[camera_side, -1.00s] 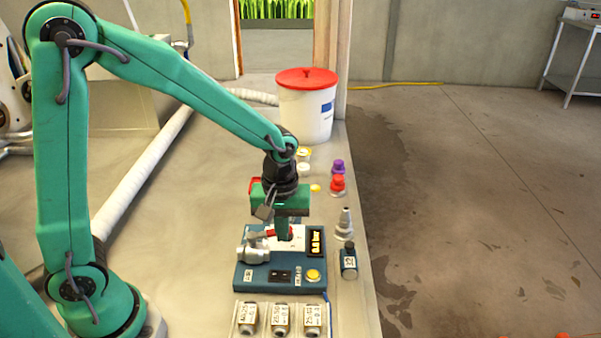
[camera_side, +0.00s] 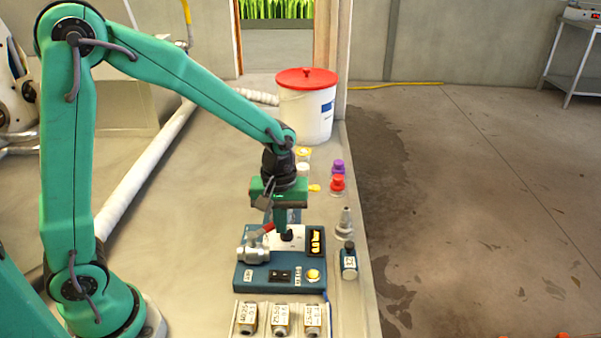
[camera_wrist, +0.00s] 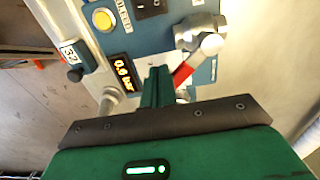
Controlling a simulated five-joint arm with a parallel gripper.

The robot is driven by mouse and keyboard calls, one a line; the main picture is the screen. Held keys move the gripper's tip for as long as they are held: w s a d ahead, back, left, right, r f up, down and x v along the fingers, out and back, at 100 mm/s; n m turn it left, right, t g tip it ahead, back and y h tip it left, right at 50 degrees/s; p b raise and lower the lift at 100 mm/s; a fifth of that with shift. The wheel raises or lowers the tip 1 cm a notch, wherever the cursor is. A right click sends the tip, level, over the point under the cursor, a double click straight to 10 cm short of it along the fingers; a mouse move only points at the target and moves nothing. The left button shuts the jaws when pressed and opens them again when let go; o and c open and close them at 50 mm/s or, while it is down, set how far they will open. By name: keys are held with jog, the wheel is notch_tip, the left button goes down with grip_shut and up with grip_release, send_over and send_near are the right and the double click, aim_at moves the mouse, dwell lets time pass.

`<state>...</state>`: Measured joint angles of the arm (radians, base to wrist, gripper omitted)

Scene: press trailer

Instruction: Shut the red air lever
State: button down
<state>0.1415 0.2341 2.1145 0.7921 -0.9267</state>
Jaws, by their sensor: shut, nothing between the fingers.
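The red air lever (camera_side: 265,229) sits on a silver valve (camera_side: 252,255) on the left of the blue panel (camera_side: 256,284). It slants from the valve up and right toward my fingers. In the wrist view the red lever (camera_wrist: 183,73) points down and left from the silver valve (camera_wrist: 199,42). My gripper (camera_side: 285,237) is shut and empty, pointing down over the panel just right of the lever. In the wrist view its closed fingers (camera_wrist: 157,74) are close beside the lever's end. I cannot tell whether they touch it.
The panel has a lit pressure display (camera_side: 316,241), a yellow button (camera_side: 313,276) and a black switch (camera_side: 279,275). Several labelled fittings (camera_side: 280,318) stand in front. A small bottle (camera_side: 348,263) stands to the right. A white bucket (camera_side: 306,112) with a red lid stands behind.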

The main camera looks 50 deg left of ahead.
jog(key=shift+a, duration=0.1)
jog(key=shift+w+a, duration=0.15)
jog(key=shift+a, duration=0.4)
jog(key=shift+w+a, duration=0.15)
jog(key=shift+a, duration=0.35)
jog(key=shift+s+a, duration=0.1)
jog(key=shift+a, duration=1.1)
jog(key=shift+s+a, duration=0.2)
jog(key=shift+a, duration=0.15)
jog(key=shift+w+d, duration=0.3)
jog(key=shift+d, duration=0.05)
